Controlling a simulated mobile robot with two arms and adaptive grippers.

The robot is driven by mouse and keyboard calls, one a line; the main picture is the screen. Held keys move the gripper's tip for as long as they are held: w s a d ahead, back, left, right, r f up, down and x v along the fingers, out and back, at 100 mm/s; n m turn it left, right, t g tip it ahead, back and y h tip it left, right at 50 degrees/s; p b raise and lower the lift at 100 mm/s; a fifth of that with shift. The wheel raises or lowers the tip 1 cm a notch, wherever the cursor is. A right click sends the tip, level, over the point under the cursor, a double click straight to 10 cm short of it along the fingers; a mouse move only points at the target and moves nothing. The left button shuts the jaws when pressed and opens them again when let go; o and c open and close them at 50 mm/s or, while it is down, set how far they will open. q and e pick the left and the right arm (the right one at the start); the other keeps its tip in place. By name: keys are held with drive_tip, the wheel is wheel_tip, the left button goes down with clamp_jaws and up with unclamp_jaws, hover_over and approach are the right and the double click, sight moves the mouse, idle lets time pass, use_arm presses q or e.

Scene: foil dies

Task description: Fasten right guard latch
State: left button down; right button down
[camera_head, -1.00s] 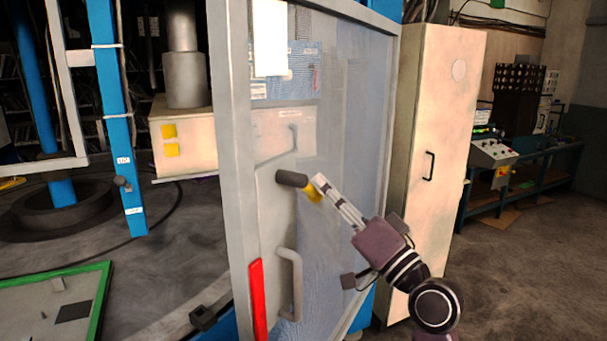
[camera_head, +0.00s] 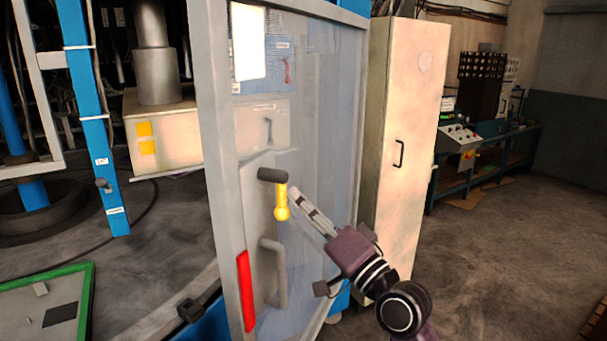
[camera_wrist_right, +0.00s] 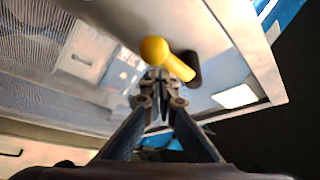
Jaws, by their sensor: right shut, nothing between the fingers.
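The guard latch has a dark cylindrical hub (camera_head: 272,174) and a yellow lever (camera_head: 281,195) with a rounded end. It sits on a grey plate on the see-through guard door (camera_head: 325,110). In the head view the lever hangs down from the right end of the hub. The right gripper (camera_head: 293,196) is shut and empty just right of the lever. In the right wrist view, the yellow knob (camera_wrist_right: 155,50) lies just beyond the closed fingertips (camera_wrist_right: 160,76); I cannot tell whether they touch. The left gripper is out of view.
A grey pull handle (camera_head: 277,275) and a red strip (camera_head: 245,290) are below the latch on the door. A tall beige cabinet (camera_head: 405,120) stands to the right, with a blue bench and control box (camera_head: 458,138) beyond. The floor at right is open.

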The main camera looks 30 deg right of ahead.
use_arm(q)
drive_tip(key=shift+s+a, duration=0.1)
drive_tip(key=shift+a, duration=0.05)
use_arm(e)
drive_tip(key=shift+s+a+f, duration=0.1)
drive_tip(key=shift+a+f, duration=0.1)
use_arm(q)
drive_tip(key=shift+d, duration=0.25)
use_arm(e)
drive_tip(key=shift+f, duration=0.1)
